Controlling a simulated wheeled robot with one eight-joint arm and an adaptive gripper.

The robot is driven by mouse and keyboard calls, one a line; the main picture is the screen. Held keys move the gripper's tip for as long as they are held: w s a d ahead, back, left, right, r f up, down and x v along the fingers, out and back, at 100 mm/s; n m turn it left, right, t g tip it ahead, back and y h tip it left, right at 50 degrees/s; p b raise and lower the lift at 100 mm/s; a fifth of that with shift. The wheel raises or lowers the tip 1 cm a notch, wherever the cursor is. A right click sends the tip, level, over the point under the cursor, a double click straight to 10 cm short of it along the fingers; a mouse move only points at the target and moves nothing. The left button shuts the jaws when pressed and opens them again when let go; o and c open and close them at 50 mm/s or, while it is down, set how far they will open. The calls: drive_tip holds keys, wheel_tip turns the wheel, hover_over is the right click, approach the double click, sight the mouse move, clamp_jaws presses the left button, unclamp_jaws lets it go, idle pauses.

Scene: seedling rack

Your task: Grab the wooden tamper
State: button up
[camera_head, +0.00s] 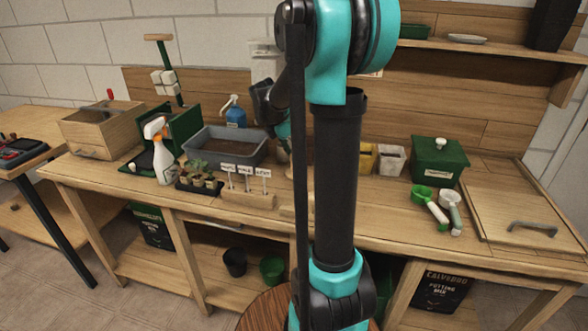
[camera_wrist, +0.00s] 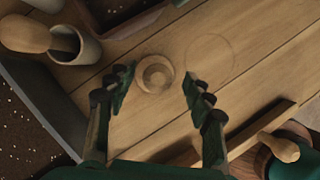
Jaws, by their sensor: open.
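A round, pale wooden piece with concentric rings, which looks like the wooden tamper seen from above (camera_wrist: 155,74), stands on the plank bench top in the wrist view. My gripper (camera_wrist: 158,78) is open, its two dark fingers to the left and right of this piece with clear space on both sides. The fingers appear not to touch it.
The workbench (camera_head: 390,222) carries a grey soil tray (camera_head: 256,152), a white spray bottle (camera_head: 160,152), a seedling tray (camera_head: 199,180), a label holder (camera_head: 246,199) and a green box (camera_head: 438,160). The wrist view shows a cup (camera_wrist: 86,47) with a wooden handle and a wooden knob (camera_wrist: 279,147).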

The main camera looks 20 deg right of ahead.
sight(298, 170)
drive_tip(key=x, duration=0.5)
drive_tip(key=shift+w, duration=0.2)
clamp_jaws()
